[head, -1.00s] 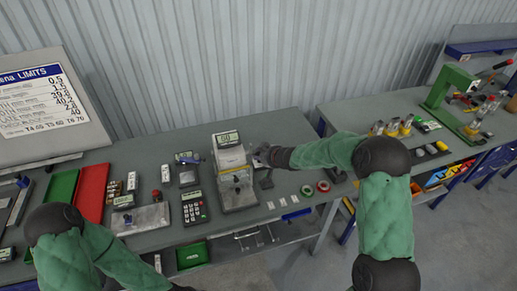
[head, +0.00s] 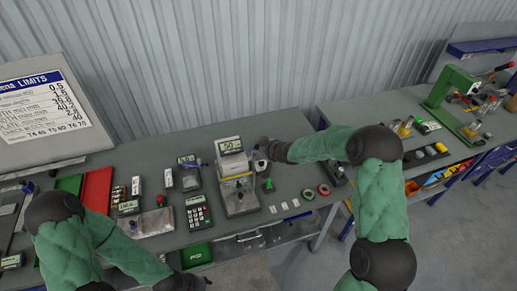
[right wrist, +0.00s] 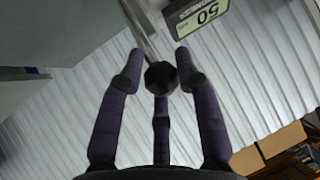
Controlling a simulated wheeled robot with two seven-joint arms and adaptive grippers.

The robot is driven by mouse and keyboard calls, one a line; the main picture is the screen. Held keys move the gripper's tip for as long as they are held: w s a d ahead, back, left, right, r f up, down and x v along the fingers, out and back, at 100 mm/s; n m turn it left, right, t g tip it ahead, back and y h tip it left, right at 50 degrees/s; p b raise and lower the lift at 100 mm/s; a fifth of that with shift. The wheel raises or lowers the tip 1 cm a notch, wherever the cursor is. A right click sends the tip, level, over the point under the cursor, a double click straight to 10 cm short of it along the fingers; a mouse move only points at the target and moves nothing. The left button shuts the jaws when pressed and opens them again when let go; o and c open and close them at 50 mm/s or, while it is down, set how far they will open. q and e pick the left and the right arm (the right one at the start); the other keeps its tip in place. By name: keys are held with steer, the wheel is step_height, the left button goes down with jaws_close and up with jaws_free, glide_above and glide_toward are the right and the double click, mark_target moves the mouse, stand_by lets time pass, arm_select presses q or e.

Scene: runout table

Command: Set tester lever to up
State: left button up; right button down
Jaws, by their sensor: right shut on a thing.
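The tester (head: 238,185) is a grey-beige machine on the bench with a display (head: 231,145) on top. The display reads 50 in the right wrist view (right wrist: 205,15). Its lever, a metal rod with a dark ball knob (right wrist: 161,77), shows in the right wrist view. My right gripper (head: 262,155) is at the tester's upper right side. Its purple-grey fingers (right wrist: 160,82) are shut on the knob. In the head view the gripper hides most of the lever. My left gripper (head: 200,284) is at the bottom edge, mostly cut off, away from the tester.
A keypad device (head: 196,212) and a flat metal plate (head: 152,222) lie left of the tester. Red (head: 97,188) and green trays are further left. A small green-topped item (head: 268,185), white tags and tape rolls (head: 309,193) lie to the right. A corrugated wall stands behind.

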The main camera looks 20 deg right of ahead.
steer(key=shift+w+r, duration=0.3)
steer(key=shift+r, duration=0.2)
steer(key=c, duration=1.1)
jaws_free()
steer(key=shift+c, duration=0.2)
steer(key=shift+o, duration=1.2)
steer(key=shift+a+f, duration=0.1)
steer(key=shift+f, duration=0.15)
steer(key=shift+s+d+r, duration=0.2)
steer(key=shift+s+r, duration=0.05)
steer(key=shift+s, duration=0.15)
steer(key=v, duration=1.1)
